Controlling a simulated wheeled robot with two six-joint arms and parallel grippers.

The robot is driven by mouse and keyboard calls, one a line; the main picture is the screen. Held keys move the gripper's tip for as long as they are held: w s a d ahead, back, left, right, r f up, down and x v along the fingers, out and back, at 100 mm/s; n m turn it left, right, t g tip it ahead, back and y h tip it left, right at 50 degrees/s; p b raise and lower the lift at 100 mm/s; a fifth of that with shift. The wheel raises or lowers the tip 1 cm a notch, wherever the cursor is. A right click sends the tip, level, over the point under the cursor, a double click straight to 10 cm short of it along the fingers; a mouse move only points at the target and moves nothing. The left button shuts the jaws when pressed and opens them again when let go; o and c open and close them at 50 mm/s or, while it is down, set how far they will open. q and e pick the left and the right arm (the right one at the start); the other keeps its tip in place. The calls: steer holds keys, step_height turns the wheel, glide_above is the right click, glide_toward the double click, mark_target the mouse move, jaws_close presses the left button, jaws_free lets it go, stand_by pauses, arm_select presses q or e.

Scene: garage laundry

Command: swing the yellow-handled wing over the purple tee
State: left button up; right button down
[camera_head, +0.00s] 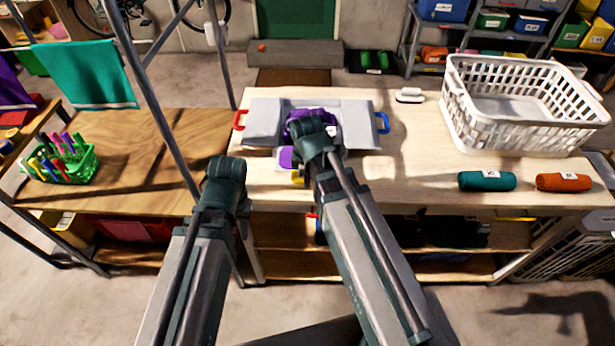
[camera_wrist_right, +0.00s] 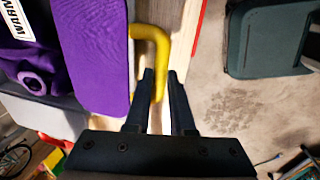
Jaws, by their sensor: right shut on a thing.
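The purple tee (camera_head: 300,117) lies bunched on the middle of a grey folding board (camera_head: 265,125), partly hidden by my right wrist. More purple cloth (camera_head: 285,158) shows at the board's front, over the front wing. In the right wrist view the purple cloth (camera_wrist_right: 92,50) lies beside the yellow handle (camera_wrist_right: 150,38). The handle also shows in the head view (camera_head: 298,178), near the table's front edge. My right gripper (camera_wrist_right: 161,78) is shut on the yellow handle. My left gripper (camera_head: 225,170) is left of the board, its fingers hidden.
The board's side wings carry a red handle (camera_head: 239,120) and a blue handle (camera_head: 383,122). A white basket (camera_head: 520,125), a teal roll (camera_head: 487,181) and an orange roll (camera_head: 563,182) sit to the right. A green marker basket (camera_head: 65,165) stands on the left table.

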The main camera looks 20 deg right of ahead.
stand_by(0.8)
steer(key=shift+w+r+g+p, duration=0.35)
steer(key=shift+r+g+p, duration=0.05)
steer(key=shift+r+p, duration=0.4)
steer(key=w+d+r+p, duration=0.2)
steer(key=w+r+p, duration=0.3)
steer(key=r+p, duration=0.3)
steer(key=w+d+g+y, duration=0.1)
steer(key=w+d+g, duration=0.2)
steer(key=w, duration=1.2)
steer(key=shift+d+f, duration=0.15)
steer(key=shift+d, duration=0.35)
steer(key=shift+g, duration=0.3)
